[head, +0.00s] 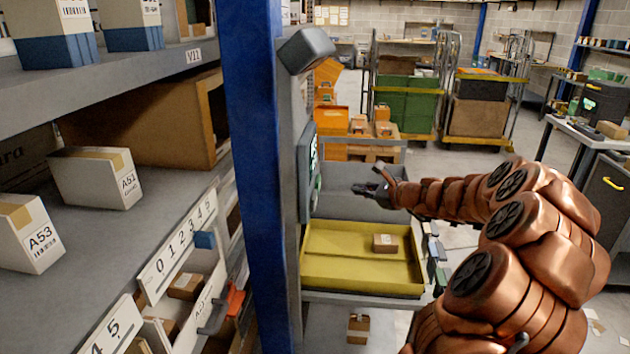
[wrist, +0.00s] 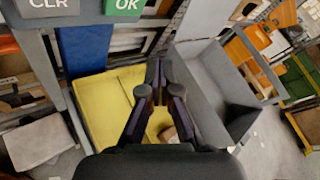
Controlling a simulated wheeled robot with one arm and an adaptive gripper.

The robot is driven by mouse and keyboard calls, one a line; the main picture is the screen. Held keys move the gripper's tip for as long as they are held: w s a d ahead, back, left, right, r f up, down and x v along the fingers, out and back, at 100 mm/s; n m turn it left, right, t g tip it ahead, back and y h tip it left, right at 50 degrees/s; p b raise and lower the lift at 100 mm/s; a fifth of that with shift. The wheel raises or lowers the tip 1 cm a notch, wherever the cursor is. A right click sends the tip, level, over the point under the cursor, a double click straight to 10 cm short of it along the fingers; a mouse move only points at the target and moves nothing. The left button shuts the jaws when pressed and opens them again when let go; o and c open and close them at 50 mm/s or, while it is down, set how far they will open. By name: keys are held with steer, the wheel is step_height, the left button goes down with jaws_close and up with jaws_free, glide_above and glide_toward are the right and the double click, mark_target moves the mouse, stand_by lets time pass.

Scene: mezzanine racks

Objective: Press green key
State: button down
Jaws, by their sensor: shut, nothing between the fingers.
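The green key, marked OK (wrist: 124,8), shows at the top edge of the wrist view, cut off by it. A grey key marked CLR (wrist: 48,5) is to its left. In the head view the key panel (head: 306,172) is seen nearly edge-on beside the blue post, with only slivers of green showing, so single keys cannot be told apart. My gripper (head: 362,190) is a little right of the panel, apart from it, fingers pointing left. In the wrist view my gripper (wrist: 159,72) is shut and empty, its tips below the OK key in the picture.
A yellow tray (head: 345,280) with a small carton (head: 385,243) lies below my gripper, a grey bin (head: 350,206) behind it. The blue post (head: 255,150) and shelves with cartons stand at left. Loaded trolleys (head: 400,137) stand farther back.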

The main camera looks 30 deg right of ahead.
mark_target(318, 185)
steer(key=shift+w+d+f+m, duration=0.1)
steer(key=shift+d+m, duration=0.1)
steer(key=shift+d, duration=0.35)
steer(key=shift+w+d+f+m, duration=0.1)
steer(key=shift+d+m, duration=0.1)
steer(key=shift+d, duration=0.35)
steer(key=shift+a, duration=0.15)
steer(key=w+a+b, duration=0.3)
steer(key=w+a, duration=0.2)
steer(key=a, duration=0.2)
steer(key=shift+w+a, duration=0.15)
steer(key=shift+w, duration=0.1)
stand_by(1.0)
steer(key=shift+w+a, duration=0.1)
steer(key=shift+a, duration=0.05)
